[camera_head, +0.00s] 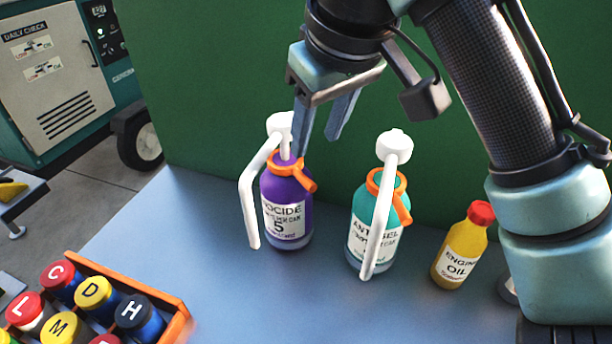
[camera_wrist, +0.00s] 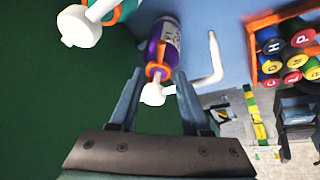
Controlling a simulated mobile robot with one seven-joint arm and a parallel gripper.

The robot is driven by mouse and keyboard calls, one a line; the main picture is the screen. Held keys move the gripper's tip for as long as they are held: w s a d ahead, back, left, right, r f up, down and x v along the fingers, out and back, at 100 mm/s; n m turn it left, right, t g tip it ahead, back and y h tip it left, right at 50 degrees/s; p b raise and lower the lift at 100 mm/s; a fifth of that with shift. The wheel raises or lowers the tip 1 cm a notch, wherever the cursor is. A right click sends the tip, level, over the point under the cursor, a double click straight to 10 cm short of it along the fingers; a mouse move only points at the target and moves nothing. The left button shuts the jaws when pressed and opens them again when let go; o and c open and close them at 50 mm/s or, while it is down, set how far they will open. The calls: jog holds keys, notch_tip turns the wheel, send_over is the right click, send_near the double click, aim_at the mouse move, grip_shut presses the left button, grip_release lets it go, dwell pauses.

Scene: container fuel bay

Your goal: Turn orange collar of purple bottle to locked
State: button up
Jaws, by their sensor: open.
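The purple bottle (camera_head: 287,217) stands upright on the blue-grey bench, with a white pump head and a long bent white spout. Its orange collar (camera_head: 292,171) sits round the neck, with a tab pointing to the lower right. In the wrist view the purple bottle (camera_wrist: 163,42) and its orange collar (camera_wrist: 158,70) show beyond the fingertips. My gripper (camera_head: 322,130) is open and empty, fingers pointing down, just above and behind the bottle's neck. In the wrist view my gripper (camera_wrist: 160,80) has its fingers either side of the white pump head (camera_wrist: 153,94). Contact cannot be told.
A teal bottle (camera_head: 364,213) with its own orange collar and white spout stands to the right. A yellow oil bottle (camera_head: 458,250) with red cap is further right. An orange crate (camera_head: 178,325) of several capped cans sits front left. A green wall (camera_head: 215,70) rises behind.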

aim_at(304, 177)
jog(key=x, duration=0.9)
jog(key=shift+w+a+f+b, duration=0.1)
jog(key=shift+w+f+b, duration=0.1)
jog(key=shift+b, duration=0.1)
grip_shut()
dwell(0.9)
